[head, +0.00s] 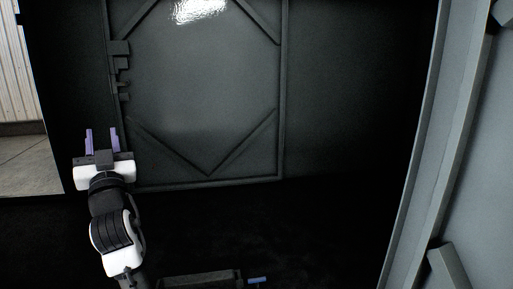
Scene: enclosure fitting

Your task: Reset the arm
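My gripper (102,140) is at the left of the head view, at the end of my white and black arm. Its two purple fingers point up in the picture and stand apart, with nothing seen between them. Behind and above it is a dark grey metal door (210,90) with diagonal braces. A latch or hinge fitting (121,75) sits on the door's left edge, above the gripper. The gripper appears apart from the door, though the exact gap cannot be told.
A lighter grey panel (425,150) with a raised frame stands close on the right. An opening at the far left shows pale floor (28,162) and a corrugated wall (30,85). The dark floor (290,225) in the middle looks clear.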

